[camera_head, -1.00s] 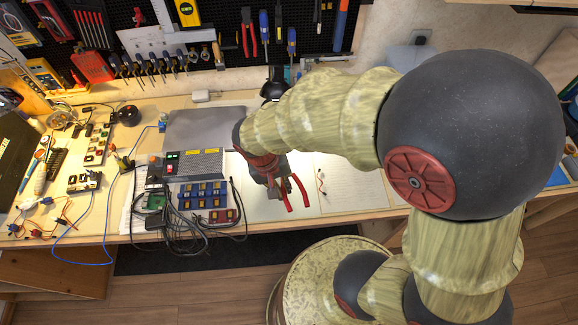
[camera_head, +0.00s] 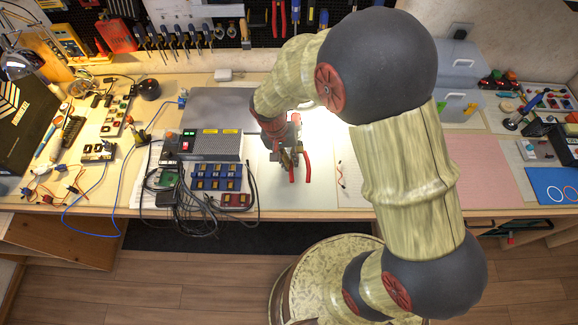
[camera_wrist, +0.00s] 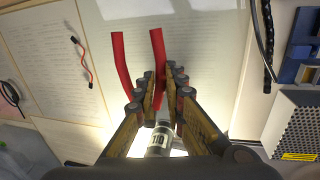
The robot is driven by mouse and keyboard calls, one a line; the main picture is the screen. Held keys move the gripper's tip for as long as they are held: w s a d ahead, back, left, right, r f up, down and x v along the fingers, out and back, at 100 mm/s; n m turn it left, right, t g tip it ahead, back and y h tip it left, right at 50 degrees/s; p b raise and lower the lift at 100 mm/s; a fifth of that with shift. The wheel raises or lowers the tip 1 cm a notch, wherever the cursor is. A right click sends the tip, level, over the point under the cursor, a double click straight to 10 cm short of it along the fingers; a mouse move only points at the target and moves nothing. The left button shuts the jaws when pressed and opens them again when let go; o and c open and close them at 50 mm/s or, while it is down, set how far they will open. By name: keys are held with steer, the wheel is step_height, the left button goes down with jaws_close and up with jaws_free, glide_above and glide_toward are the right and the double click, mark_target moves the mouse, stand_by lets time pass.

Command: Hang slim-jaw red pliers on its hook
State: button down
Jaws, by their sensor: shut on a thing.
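The red-handled pliers (camera_head: 307,168) are in my gripper (camera_head: 288,152), over the pale board at the middle of the bench, with the handles pointing toward the bench's front edge. In the wrist view, both red handles (camera_wrist: 121,66) stick out beyond my gripper (camera_wrist: 158,88). The right handle runs between the fingers, and the left one passes beside them. The fingers are closed on the pliers. The jaws are mostly hidden by the gripper, so their shape cannot be told. The pegboard (camera_head: 345,17) is at the top of the head view; which hook is empty cannot be told.
Another red-handled tool (camera_head: 278,18) and several screwdrivers hang on the pegboard. A grey power unit (camera_head: 212,146) with black cables lies left of the gripper. A short red wire (camera_head: 341,175) lies to its right. A translucent grey-blue box (camera_head: 448,65) stands at the back right.

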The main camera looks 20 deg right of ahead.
steer(key=shift+w+f, duration=0.35)
steer(key=shift+w+f+b, duration=0.15)
steer(key=shift+f+b, duration=0.35)
steer(key=shift+f, duration=0.4)
steer(key=shift+w+f+b, duration=0.15)
steer(key=shift+f+b, duration=0.3)
steer(key=shift+f, duration=0.45)
steer(key=shift+f, duration=0.2)
steer(key=c, duration=1.9)
jaws_free()
steer(key=shift+o, duration=0.3)
steer(key=shift+r, duration=0.1)
